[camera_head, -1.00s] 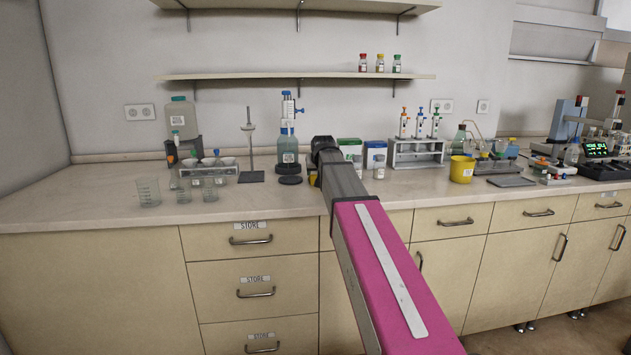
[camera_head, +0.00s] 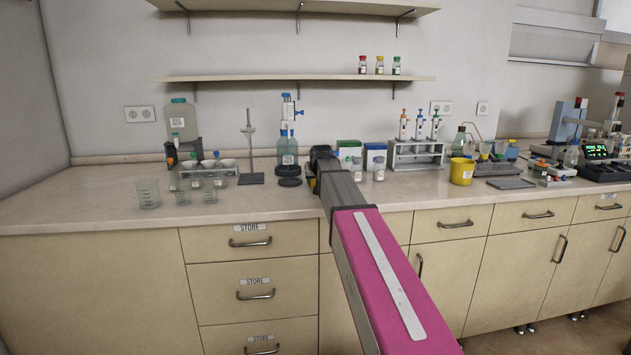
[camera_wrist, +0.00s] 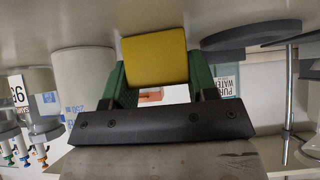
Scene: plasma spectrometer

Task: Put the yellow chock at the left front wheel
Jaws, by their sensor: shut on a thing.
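The yellow chock (camera_wrist: 155,56) shows as a yellow block between the green fingers of my gripper (camera_wrist: 157,82) in the wrist view. My gripper is shut on it. In the head view my gripper (camera_head: 313,184) is low over the bench, near the round dark base of the bottle stand. Only a small bit of yellow shows there beside my wrist; my arm hides the rest. Whether the chock touches the bench I cannot tell. I cannot make out a wheel in either view.
The bottle stand (camera_head: 288,160) is just left of my gripper. White jars (camera_head: 378,168) and boxes (camera_head: 375,153) stand close on the right. Glass beakers (camera_head: 148,193) are farther left. The front strip of the bench (camera_head: 260,205) is clear.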

